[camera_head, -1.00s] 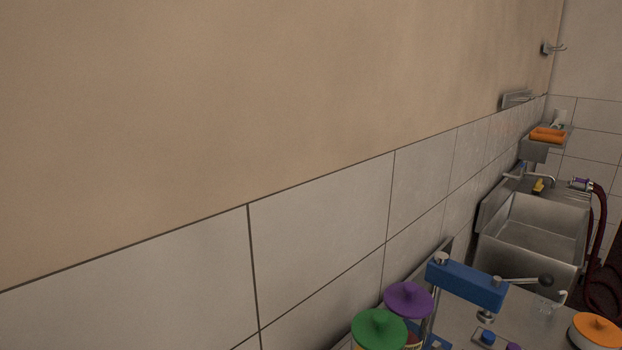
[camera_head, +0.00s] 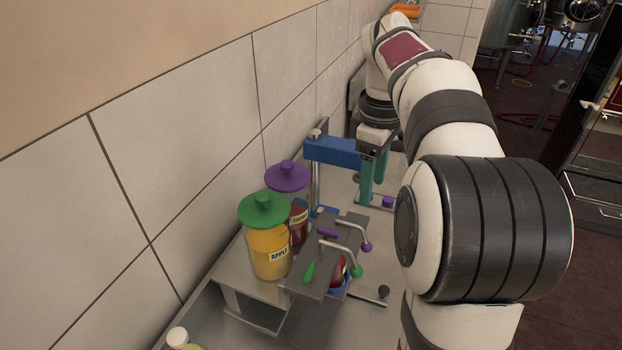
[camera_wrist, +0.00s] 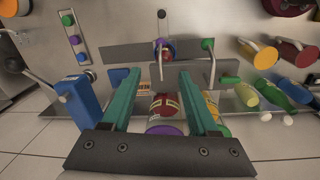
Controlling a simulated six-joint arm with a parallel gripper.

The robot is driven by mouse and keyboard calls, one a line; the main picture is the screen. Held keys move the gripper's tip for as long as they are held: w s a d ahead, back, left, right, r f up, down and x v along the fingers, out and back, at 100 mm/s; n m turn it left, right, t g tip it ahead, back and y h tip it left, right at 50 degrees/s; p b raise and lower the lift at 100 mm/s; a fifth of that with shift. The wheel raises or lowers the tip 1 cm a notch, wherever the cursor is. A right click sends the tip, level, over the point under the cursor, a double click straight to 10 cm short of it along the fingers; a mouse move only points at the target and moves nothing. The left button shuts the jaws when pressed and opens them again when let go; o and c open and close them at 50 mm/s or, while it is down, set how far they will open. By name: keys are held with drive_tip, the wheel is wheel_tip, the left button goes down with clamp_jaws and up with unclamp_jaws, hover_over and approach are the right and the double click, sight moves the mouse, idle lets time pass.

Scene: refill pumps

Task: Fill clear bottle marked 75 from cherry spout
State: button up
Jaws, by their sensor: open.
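The cherry jar (camera_head: 299,222) has a purple lid and dark red contents, and it stands behind a grey spout plate (camera_head: 322,262). A bent metal spout with a purple tip (camera_head: 366,246) sticks out from the plate. Below the plate, a dark red rounded item with blue at its base (camera_head: 338,278) is partly hidden; I cannot tell whether it is the clear bottle. No 75 mark is readable. My gripper (camera_head: 372,180) points down by the blue press, with green fingers. In the wrist view my gripper (camera_wrist: 159,75) is open and empty, with the cherry jar (camera_wrist: 165,106) beyond the fingers.
The apple jar (camera_head: 268,250) with a green lid stands beside the cherry jar. The blue press (camera_head: 333,152) is close to my gripper. A capped bottle (camera_head: 179,337) is at the lower left. Mugs (camera_wrist: 258,50) are at the right of the wrist view. A tiled wall closes the left side.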

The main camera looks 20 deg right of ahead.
sight(364, 238)
drive_tip(key=f, duration=1.5)
drive_tip(key=shift+w+d+f, duration=0.25)
drive_tip(key=shift+d+f, duration=0.1)
clamp_jaws()
idle(0.4)
